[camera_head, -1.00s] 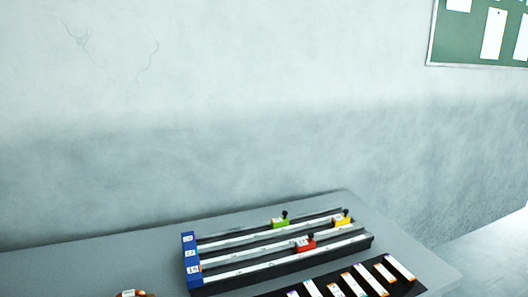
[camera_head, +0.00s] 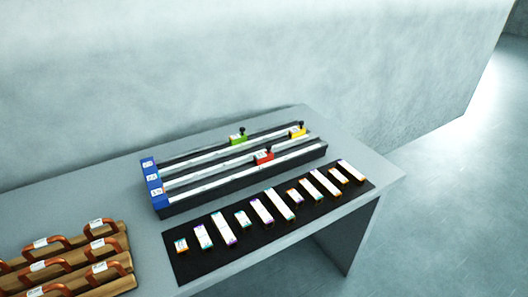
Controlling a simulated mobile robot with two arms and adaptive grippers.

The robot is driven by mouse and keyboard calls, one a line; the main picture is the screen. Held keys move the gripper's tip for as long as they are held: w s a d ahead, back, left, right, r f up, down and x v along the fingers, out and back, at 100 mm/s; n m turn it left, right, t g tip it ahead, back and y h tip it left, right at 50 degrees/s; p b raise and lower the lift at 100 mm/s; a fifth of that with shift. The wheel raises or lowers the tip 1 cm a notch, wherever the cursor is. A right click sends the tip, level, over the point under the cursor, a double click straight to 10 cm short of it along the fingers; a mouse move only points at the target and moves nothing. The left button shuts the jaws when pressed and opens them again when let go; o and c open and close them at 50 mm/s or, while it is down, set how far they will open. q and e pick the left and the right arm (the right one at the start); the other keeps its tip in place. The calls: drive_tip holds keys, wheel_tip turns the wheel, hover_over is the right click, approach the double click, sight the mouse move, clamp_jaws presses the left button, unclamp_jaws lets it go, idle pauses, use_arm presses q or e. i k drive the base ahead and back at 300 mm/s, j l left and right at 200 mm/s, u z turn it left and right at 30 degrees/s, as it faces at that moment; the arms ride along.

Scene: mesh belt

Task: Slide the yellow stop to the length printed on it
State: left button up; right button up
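The yellow stop (camera_head: 298,132) sits on the middle rail of a three-rail fixture, near the rail's right end. It has a black knob on top and a pale label too small to read. A green stop (camera_head: 238,140) sits on the back rail and a red stop (camera_head: 264,157) on the front rail. A blue end block (camera_head: 153,183) with white labels closes the left ends of the rails. Pale scale strips run along the rails, but their marks are not legible. Neither gripper shows in the head view.
The fixture stands on a grey table (camera_head: 365,187) against a wall. A black mat (camera_head: 190,267) with several labelled blocks lies in front of it. Wooden pieces with orange-brown handles (camera_head: 103,228) lie at the front left. Open floor is at the right.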

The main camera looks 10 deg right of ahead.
sight(296, 132)
drive_tip(key=i+l+z, duration=0.1)
drive_tip(key=i+l, duration=0.15)
drive_tip(key=i, duration=0.15)
drive_tip(key=i+l+z, duration=0.1)
drive_tip(key=i+l, duration=0.15)
drive_tip(key=i+l+z, duration=0.15)
drive_tip(key=i, duration=0.35)
drive_tip(key=k+u, duration=0.45)
drive_tip(key=k+j+u, duration=0.1)
drive_tip(key=k+u, duration=0.15)
drive_tip(key=u, duration=0.15)
